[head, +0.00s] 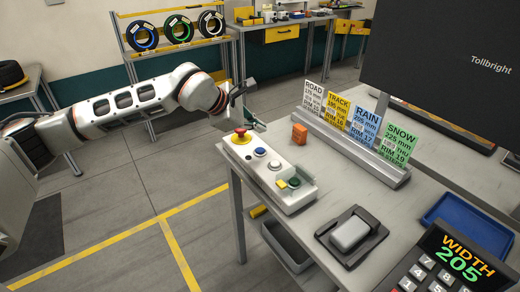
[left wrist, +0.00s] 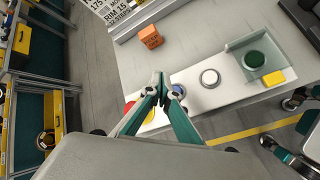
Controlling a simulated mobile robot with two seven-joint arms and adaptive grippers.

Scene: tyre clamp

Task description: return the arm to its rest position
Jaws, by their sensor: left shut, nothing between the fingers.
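My left gripper (head: 250,116) is above the far end of the white control panel, near the red mushroom button (head: 241,136) on its yellow base. In the left wrist view its teal fingers (left wrist: 161,84) meet at the tips with nothing between them. They partly cover the red and blue buttons below. My left arm (head: 130,103) stretches in from the left, over the floor. What looks like my right gripper (left wrist: 285,130) shows at the right edge of the left wrist view, its fingers apart and empty.
The control panel (head: 270,172) lies along the table's left edge. An orange block (head: 299,134) and a rack with several sign cards (head: 337,110) stand beyond it. A tyre shelf (head: 178,45) stands behind my left arm. The floor at left is clear.

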